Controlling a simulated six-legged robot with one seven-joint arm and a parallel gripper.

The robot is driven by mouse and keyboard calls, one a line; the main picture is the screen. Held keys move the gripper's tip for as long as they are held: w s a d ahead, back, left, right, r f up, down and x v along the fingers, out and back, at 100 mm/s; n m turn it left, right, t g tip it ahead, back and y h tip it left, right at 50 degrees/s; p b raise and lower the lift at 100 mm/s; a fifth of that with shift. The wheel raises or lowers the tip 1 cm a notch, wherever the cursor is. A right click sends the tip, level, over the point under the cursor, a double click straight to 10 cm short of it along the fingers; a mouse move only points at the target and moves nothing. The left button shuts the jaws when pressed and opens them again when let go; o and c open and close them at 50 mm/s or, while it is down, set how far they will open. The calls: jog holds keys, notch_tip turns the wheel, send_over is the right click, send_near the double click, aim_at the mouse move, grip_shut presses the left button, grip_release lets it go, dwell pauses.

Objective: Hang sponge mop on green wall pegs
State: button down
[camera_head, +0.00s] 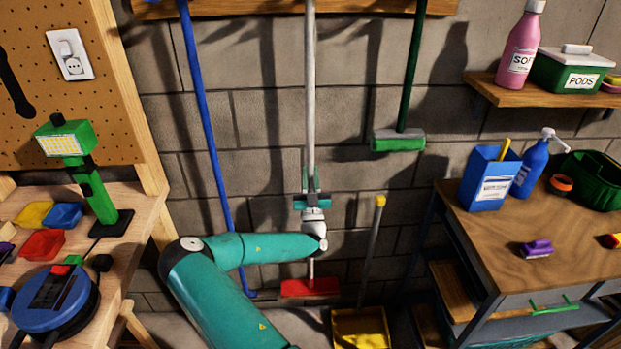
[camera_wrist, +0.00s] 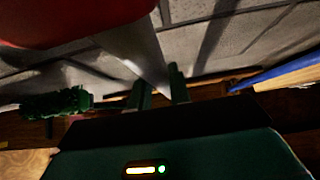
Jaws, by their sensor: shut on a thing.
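A mop with a long pale pole (camera_head: 310,95) and a red head (camera_head: 310,288) stands nearly upright in front of the block wall. My gripper (camera_head: 312,185) is shut around the pole, well above the head. In the wrist view, my gripper (camera_wrist: 160,92) has the pale pole (camera_wrist: 138,50) between its fingers, and the red head (camera_wrist: 70,18) looms close at the upper left. The pole's upper end runs past the wooden rail (camera_head: 235,7) and out of the picture. No green pegs can be made out.
A blue pole (camera_head: 205,110) leans left of the mop. A green brush (camera_head: 398,141) hangs right of it. A yellow-ended pole (camera_head: 372,235) rises from a yellow dustpan (camera_head: 360,328). A workbench (camera_head: 140,235) stands left, a wooden-topped table (camera_head: 480,240) right, under a shelf (camera_head: 530,94).

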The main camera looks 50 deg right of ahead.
jog(key=shift+f, duration=0.85)
dwell(0.6)
jog(key=c, duration=1.2)
grip_release()
jog(key=v, duration=1.4)
jog(key=shift+w+d+r, duration=0.1)
jog(key=shift+r, duration=0.05)
